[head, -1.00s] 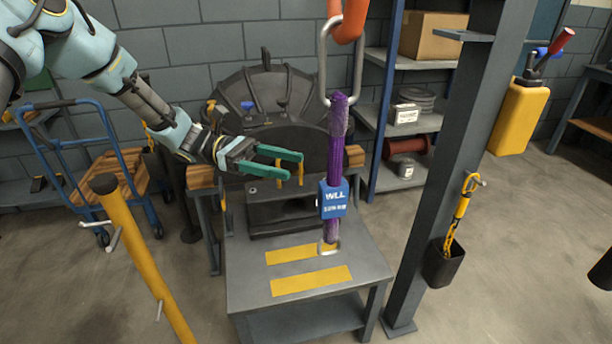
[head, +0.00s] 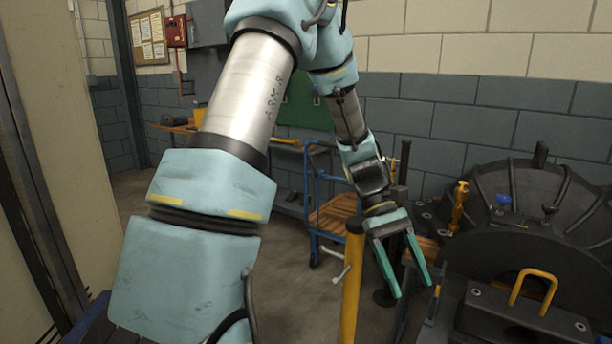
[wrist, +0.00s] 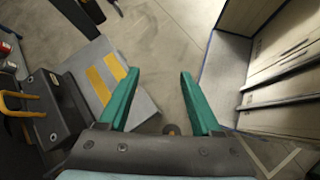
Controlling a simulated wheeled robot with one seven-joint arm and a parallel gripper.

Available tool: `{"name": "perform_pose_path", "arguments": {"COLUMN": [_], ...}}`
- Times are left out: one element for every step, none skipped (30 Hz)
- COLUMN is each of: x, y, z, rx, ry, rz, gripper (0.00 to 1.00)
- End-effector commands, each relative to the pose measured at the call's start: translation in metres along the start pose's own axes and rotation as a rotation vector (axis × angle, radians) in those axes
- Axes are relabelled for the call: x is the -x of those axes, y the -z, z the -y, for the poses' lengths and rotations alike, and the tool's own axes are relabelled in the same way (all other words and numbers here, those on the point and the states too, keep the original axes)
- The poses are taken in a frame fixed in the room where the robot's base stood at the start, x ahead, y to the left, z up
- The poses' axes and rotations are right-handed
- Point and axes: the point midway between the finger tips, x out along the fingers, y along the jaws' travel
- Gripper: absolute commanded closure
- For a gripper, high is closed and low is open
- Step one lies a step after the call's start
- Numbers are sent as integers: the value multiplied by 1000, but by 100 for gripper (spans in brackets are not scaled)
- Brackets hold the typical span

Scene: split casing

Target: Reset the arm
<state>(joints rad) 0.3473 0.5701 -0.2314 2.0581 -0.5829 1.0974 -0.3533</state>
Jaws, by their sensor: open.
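My gripper (head: 408,279) has two green fingers and is open and empty. In the head view it hangs at the end of my arm, pointing downward, left of the dark round casing (head: 508,205). In the wrist view my gripper (wrist: 154,92) has its fingers spread with only floor between their tips. The purple sling and the hook are outside both current views.
A yellow post (head: 353,290) stands close to my gripper's left. A blue cart (head: 335,205) is behind it.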

Motion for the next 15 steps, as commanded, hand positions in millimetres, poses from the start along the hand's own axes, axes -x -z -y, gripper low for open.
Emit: {"name": "perform_pose_path", "arguments": {"x": [17, 26, 38, 48, 56, 68, 76, 84, 93, 99, 104, 110, 114, 116, 120], "y": [11, 18, 26, 32, 36, 41, 43, 45, 46, 47, 47, 46, 46, 45, 45], "z": [29, 46, 68, 85, 101, 123, 138, 152, 170, 182, 192, 204, 212, 218, 225], "rx": [-23, -42, -67, -85, -104, -130, -151, -168, -193, -210, -227, -246, -260, -272, -285], "ry": [9, 19, 36, 48, 63, 85, 102, 119, 142, 158, 174, 194, 207, 219, 232], "rz": [-115, -181, -267, -330, -390, -468, -523, -575, -636, -678, -717, -760, -789, -813, -838], "gripper": [35, 35, 35, 35, 35, 35, 35, 35, 35, 35, 35, 35, 35, 35, 35]}}
